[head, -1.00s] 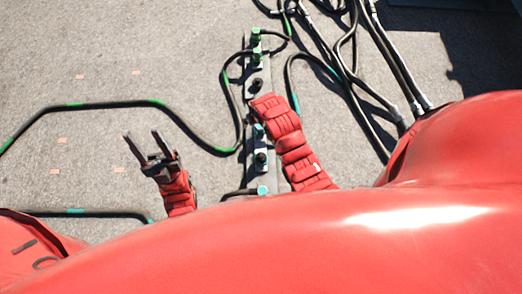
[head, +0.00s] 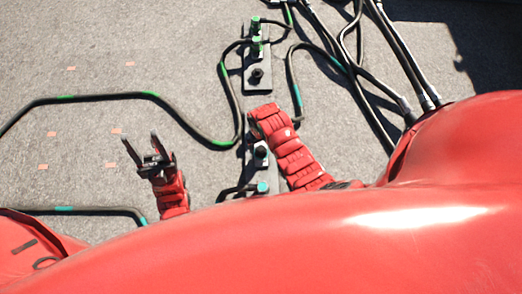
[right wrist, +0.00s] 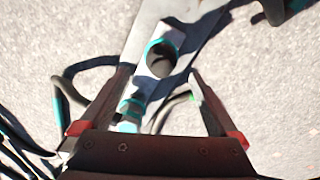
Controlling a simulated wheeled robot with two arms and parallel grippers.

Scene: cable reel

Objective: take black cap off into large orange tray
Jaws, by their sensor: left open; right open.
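Two black caps stand on grey plates in the head view: one (head: 257,76) on the upper plate (head: 250,85), one (head: 261,152) on the lower plate. In the right wrist view a round black cap (right wrist: 161,59) with a teal ring shows at the level of my right gripper's fingertips (right wrist: 159,76). The fingers are open on either side, apart from it. In the head view the right fingers are hidden by my red forearm. My left gripper (head: 141,140) is open and empty over bare ground. No large orange tray is in view.
Green fittings (head: 257,46) stand on the upper plate and a teal-topped fitting (head: 262,188) on the lower one. Black hoses (head: 85,97) cross the ground on both sides. Several small flat orange patches (head: 116,130) lie at left. The ground at upper left is clear.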

